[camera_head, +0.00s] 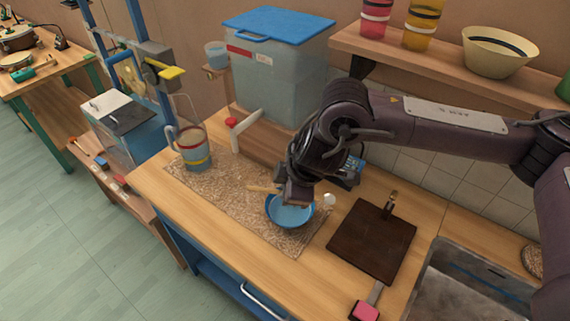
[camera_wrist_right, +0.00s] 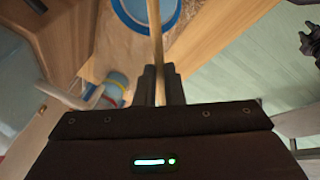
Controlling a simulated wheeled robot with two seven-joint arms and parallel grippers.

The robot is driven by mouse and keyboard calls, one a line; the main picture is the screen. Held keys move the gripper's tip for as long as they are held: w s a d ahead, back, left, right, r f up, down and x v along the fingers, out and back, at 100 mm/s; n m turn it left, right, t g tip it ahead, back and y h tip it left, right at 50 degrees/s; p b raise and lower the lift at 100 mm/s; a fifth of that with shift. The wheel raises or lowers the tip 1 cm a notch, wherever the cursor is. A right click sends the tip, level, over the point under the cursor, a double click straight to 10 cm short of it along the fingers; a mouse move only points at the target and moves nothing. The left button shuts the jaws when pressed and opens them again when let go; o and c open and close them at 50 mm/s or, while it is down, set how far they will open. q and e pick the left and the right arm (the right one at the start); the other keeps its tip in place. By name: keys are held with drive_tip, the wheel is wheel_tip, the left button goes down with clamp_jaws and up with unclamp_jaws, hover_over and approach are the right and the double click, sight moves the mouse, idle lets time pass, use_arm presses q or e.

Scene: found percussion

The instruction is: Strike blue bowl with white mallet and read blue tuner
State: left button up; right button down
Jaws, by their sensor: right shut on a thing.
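The blue bowl (camera_head: 290,212) sits on the speckled mat on the bench; part of its rim also shows in the wrist view (camera_wrist_right: 178,12). My right gripper (camera_head: 297,198) is over the bowl's back edge, shut on the pale wooden handle of the white mallet (camera_head: 262,188). The handle shows between the fingers (camera_wrist_right: 160,72) in the wrist view. The round white head (camera_head: 329,199) shows right of the bowl; contact with the rim is unclear. A small blue item (camera_head: 357,162) is partly hidden behind my right wrist; I cannot tell whether it is the tuner. My left gripper is not seen.
A dark brown board (camera_head: 371,243) and a pink-headed tool (camera_head: 365,310) lie right of the bowl, beside a sink (camera_head: 455,290). A banded mug (camera_head: 194,152) stands on the mat's left end. A large lidded bin (camera_head: 272,75) stands behind. The mat's left-middle is clear.

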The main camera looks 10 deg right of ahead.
drive_tip(key=shift+w+a+r+n+y+p, duration=0.1)
drive_tip(key=shift+w+r+n+y+p, duration=0.15)
drive_tip(key=shift+r+n+y, duration=0.25)
drive_tip(key=shift+w+r+n+y+p, duration=0.2)
drive_tip(key=shift+w+r+n+y, duration=0.1)
drive_tip(key=shift+n, duration=0.4)
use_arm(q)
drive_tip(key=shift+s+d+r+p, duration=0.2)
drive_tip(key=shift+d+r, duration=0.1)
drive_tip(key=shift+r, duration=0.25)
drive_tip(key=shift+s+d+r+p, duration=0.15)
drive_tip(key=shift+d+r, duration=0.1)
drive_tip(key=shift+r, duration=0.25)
use_arm(e)
drive_tip(key=shift+w+r+n+g+y, duration=0.5)
drive_tip(key=shift+w+r+n+y, duration=0.1)
drive_tip(key=shift+n, duration=0.4)
